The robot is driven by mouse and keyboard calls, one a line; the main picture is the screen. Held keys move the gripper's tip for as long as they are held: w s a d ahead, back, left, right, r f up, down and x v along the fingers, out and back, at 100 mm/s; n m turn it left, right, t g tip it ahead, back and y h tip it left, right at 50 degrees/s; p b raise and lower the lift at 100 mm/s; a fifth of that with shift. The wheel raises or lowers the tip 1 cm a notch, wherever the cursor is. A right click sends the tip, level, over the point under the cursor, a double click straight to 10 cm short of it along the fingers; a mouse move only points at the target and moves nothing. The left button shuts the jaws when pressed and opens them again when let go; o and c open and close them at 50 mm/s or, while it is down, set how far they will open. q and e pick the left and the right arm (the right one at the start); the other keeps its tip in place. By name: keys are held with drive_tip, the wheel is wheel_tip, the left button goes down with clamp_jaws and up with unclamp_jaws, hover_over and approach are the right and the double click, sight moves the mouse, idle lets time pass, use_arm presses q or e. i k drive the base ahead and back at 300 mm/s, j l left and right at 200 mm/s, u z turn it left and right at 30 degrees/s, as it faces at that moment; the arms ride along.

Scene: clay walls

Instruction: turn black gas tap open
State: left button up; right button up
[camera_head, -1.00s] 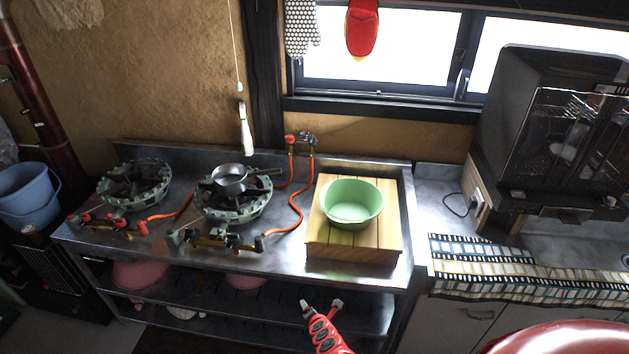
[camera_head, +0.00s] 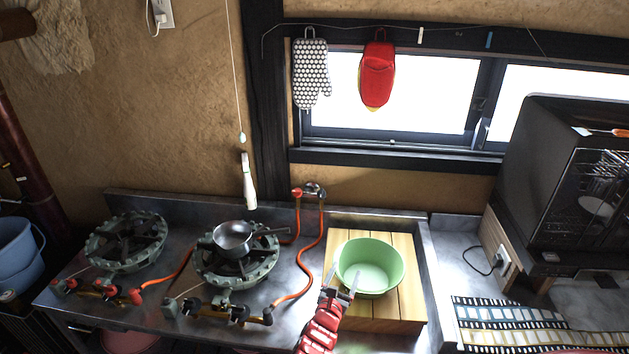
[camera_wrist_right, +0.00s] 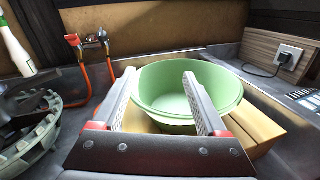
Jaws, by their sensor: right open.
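On the wall behind the counter are two gas taps side by side. The black tap (camera_head: 316,190) is the right one and also shows in the wrist view (camera_wrist_right: 102,37). The red-handled tap (camera_head: 297,193) is on its left, also in the wrist view (camera_wrist_right: 72,40). Orange hoses (camera_head: 308,257) run down from them. My right gripper (camera_head: 342,280) is open and empty, in front of the green bowl (camera_head: 371,268) and short of the taps. In the wrist view its fingers (camera_wrist_right: 160,76) stand apart before the bowl, with the taps beyond them to the left. My left gripper is not in view.
The bowl stands on a wooden stand (camera_head: 409,300). Two gas burners (camera_head: 127,245) are on the left, one with a small pan (camera_head: 233,238).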

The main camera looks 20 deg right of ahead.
sight(321, 194)
drive_tip(key=i, duration=0.95)
